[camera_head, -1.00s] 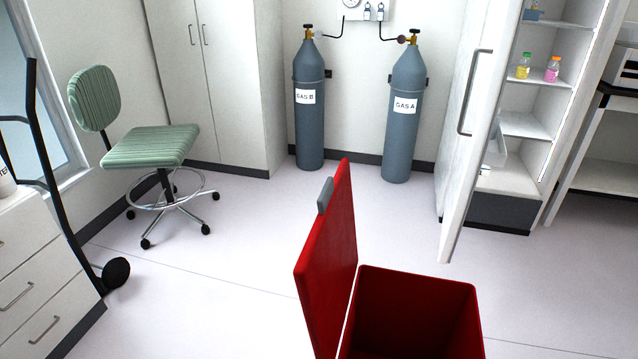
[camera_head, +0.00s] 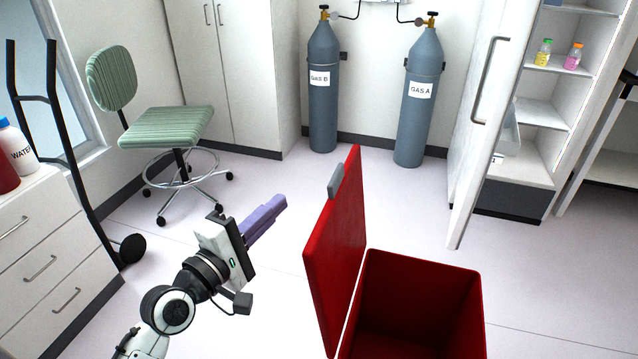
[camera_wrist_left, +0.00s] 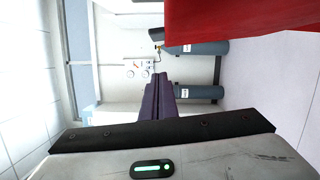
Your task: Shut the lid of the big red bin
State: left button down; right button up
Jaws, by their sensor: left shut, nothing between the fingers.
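The big red bin (camera_head: 425,285) stands on the floor at the lower middle right of the head view, open at the top, its inside visible. Its red lid (camera_head: 338,258) stands upright on the bin's left side, with a grey handle (camera_head: 336,181) on its upper edge. My left gripper (camera_head: 277,203) is left of the lid, apart from it, with its purple fingers shut and empty, pointing up and right. In the left wrist view the shut fingers (camera_wrist_left: 160,98) show in the middle and part of the red lid (camera_wrist_left: 240,15) shows at the top right. My right gripper is out of view.
A green chair (camera_head: 165,128) and a drawer cabinet (camera_head: 50,250) stand at the left, with a black hand truck (camera_head: 75,170) between. Two gas cylinders (camera_head: 322,90) stand at the back. An open cabinet door (camera_head: 490,120) is at the right. Floor around the bin is clear.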

pick_arm(q)
jog(key=w+d+p, duration=0.1)
jog(key=w+d, duration=0.5)
jog(key=d, duration=0.2)
jog(key=shift+d+r, duration=0.25)
jog(key=shift+r, duration=0.1)
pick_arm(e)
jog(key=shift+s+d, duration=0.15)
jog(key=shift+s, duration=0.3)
